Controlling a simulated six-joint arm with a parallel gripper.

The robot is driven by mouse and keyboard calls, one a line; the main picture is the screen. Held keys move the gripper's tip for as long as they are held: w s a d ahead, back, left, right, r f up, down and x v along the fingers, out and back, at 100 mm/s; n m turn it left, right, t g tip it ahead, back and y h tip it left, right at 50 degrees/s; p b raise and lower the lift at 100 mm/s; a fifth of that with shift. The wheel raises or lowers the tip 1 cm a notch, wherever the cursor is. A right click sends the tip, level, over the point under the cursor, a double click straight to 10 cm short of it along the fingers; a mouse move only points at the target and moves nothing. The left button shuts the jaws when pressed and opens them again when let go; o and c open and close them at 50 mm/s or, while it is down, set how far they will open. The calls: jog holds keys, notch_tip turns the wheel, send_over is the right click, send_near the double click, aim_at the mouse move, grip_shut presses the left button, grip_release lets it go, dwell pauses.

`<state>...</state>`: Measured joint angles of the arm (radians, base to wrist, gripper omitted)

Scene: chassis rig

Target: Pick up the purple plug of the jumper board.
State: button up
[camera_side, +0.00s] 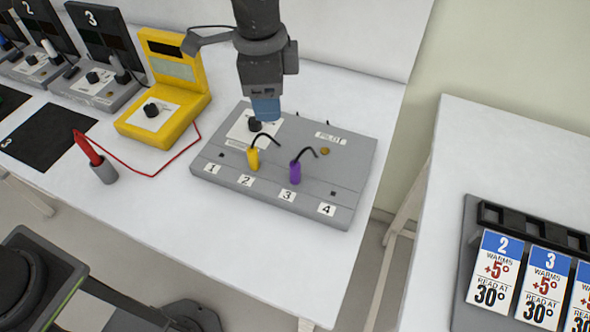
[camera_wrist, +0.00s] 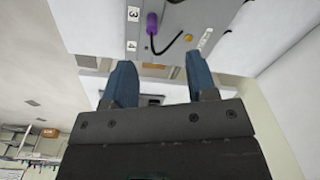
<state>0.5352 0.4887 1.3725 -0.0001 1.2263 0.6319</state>
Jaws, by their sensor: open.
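The purple plug (camera_side: 295,172) stands upright in the grey jumper board (camera_side: 215,172) at the place labelled 3, with a black lead arching from its top. It also shows in the wrist view (camera_wrist: 152,23), beyond my fingers. A yellow plug (camera_side: 253,159) stands at the place labelled 2, also with a black lead. My gripper (camera_side: 265,108) is above the back part of the board, behind both plugs in the side view. In the wrist view its two blue fingers (camera_wrist: 160,82) are apart with nothing between them.
A yellow meter (camera_side: 165,95) stands left of the board, with a red lead to a red probe in a grey holder (camera_side: 103,172). Grey units (camera_side: 95,85) stand at far left. A card rack (camera_side: 530,265) is on the right table. The white table in front of the board is clear.

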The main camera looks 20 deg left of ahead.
jog(key=m, duration=0.2)
send_over(295, 164)
notch_tip(295, 164, down, 4)
jog(key=shift+g, duration=0.3)
jog(key=f, duration=0.7)
jog(key=shift+w+a+f, duration=0.1)
jog(key=shift+w+f, duration=0.1)
jog(key=shift+f, duration=0.05)
jog(key=shift+s+f, duration=0.15)
jog(key=shift+f, duration=2.75)
jog(key=shift+c, duration=0.2)
grip_shut()
jog(key=shift+r, duration=0.15)
